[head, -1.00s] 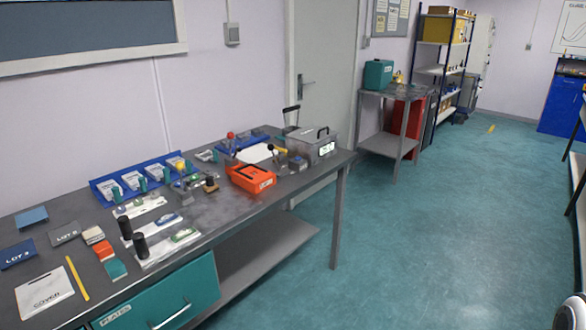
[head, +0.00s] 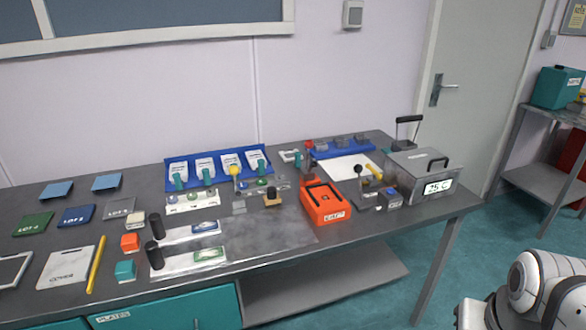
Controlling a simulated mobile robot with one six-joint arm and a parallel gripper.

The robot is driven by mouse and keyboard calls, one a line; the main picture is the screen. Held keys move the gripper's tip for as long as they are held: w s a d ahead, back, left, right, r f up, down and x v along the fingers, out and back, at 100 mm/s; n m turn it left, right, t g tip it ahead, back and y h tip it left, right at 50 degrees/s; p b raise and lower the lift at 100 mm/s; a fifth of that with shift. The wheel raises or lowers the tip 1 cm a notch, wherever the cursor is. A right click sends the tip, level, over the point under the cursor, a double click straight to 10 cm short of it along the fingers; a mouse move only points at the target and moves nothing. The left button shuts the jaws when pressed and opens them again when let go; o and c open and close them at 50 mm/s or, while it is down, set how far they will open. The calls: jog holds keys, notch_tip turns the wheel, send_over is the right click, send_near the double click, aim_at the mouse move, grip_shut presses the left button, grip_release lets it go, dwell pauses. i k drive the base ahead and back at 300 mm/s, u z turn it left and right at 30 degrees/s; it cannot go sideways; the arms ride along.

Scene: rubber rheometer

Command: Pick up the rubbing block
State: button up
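No label marks the rubbing block, so I cannot tell for sure which thing it is. A small tan wooden block with a dark knob (head: 272,198) stands upright mid-bench, left of the orange box. Small cream (head: 127,221), orange (head: 130,243) and teal (head: 125,270) blocks sit apart in a column at the left, right of the yellow stick. White rounded parts of my own arm show at the lower right; my gripper's fingers are not in view.
The grey bench (head: 290,252) has bare space at its front middle. The orange box (head: 325,204) and a grey metal box reading 25 C (head: 420,177) stand at the right. A white plate marked COVER (head: 65,268) lies left.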

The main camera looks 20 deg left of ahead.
aim_at(272, 198)
jog(key=u, duration=0.95)
jog(key=i, duration=1.35)
jog(key=u, duration=0.85)
jog(key=k, duration=0.7)
jog(key=u, duration=0.2)
jog(key=i, duration=0.75)
jog(key=z, duration=0.1)
